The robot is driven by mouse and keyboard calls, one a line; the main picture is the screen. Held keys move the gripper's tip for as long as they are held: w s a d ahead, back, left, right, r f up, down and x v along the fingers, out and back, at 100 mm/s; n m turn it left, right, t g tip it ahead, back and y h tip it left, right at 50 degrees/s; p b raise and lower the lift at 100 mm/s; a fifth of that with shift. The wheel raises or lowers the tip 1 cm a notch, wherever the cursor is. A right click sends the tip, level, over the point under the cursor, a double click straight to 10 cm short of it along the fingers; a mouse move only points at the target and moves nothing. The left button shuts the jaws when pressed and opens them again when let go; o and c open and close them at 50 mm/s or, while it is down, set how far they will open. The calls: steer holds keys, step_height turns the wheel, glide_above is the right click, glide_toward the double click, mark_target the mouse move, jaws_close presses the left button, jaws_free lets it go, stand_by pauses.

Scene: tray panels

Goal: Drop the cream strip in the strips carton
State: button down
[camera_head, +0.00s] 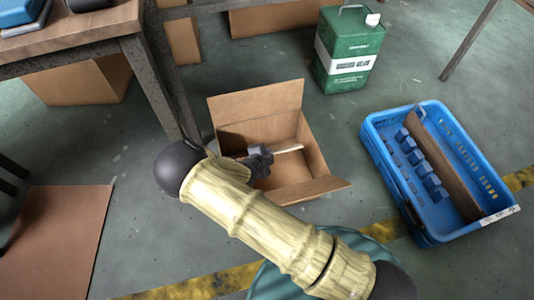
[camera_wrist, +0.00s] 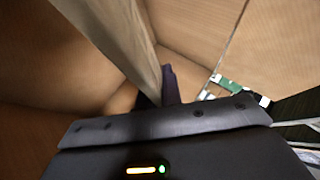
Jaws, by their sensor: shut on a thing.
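The cream strip (camera_head: 288,149) shows as a thin pale bar inside the outline of an open cardboard carton (camera_head: 262,106). My gripper (camera_head: 262,160) is shut on the strip, with its fingers over the carton opening. In the wrist view the strip (camera_wrist: 118,42) runs from the top left down to the dark fingers (camera_wrist: 162,88), with brown carton walls (camera_wrist: 215,22) around it. My arm hides the carton's left front part. I cannot tell whether the strip touches the carton floor or wall.
A blue crate (camera_head: 377,150) at the right holds a brown panel (camera_head: 444,165) and a row of blue blocks. A green canister (camera_head: 345,50) stands behind the carton. A workbench (camera_head: 75,35) with a metal leg is close at the left. A brown mat (camera_head: 55,240) lies front left.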

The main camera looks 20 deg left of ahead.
steer(key=c, duration=0.6)
jaws_free()
stand_by(0.4)
steer(key=shift+r, duration=0.1)
step_height(320, 180, up, 9)
steer(key=p, duration=1)
stand_by(0.4)
stand_by(0.5)
